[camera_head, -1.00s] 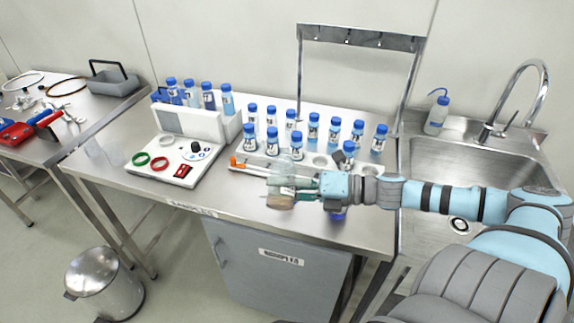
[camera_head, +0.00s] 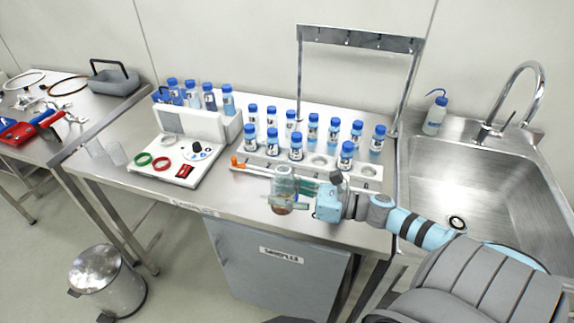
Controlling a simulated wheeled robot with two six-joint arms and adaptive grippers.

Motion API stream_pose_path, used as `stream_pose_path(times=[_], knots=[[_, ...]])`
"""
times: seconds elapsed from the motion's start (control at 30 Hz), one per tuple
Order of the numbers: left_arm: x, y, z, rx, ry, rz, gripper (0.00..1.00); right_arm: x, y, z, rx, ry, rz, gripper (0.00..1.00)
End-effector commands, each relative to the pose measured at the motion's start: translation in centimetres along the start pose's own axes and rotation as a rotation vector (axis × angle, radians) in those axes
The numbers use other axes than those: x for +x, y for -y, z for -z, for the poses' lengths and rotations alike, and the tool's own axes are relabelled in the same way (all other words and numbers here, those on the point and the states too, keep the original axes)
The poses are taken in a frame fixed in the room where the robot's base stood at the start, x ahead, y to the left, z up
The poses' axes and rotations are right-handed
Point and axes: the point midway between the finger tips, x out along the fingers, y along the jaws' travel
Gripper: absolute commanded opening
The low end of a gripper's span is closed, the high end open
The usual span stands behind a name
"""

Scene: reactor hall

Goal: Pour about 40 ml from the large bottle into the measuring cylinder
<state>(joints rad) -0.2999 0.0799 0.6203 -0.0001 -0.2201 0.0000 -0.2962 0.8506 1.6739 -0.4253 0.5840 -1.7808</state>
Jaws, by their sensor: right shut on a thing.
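My right gripper (camera_head: 294,195) is shut on a clear glass vessel (camera_head: 283,182) above the front of the steel bench. The vessel is about upright and has a little reddish-brown content low down. It may be the large bottle, but the fingers cover part of it and I see no label. I cannot tell whether either is the measuring cylinder. My left gripper is not in view.
A white rack (camera_head: 372,172) with several blue-capped bottles stands behind my right gripper. An orange-tipped rod (camera_head: 240,161) lies at its front left. A white panel (camera_head: 148,165) with coloured rings is further left. The sink (camera_head: 520,190) is at the right. The bench's front strip is clear.

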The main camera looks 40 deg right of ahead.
Motion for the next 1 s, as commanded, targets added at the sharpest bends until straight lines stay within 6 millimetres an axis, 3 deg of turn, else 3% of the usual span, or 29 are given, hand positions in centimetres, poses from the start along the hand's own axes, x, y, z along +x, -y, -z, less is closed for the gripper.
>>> stream_pose_path(times=[0.03, 0.23, 1.0], knots=[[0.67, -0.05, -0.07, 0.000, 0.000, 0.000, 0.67, 0.11, 0.16, 0.82, -0.046, 0.006, 0.001, 0.13], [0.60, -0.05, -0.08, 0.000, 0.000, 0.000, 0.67, 0.30, 0.10, 1.01, -0.175, 0.018, -0.002, 0.13], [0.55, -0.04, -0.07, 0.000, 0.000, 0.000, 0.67, 0.29, 0.08, 0.96, -0.176, 0.018, -0.003, 0.13]])
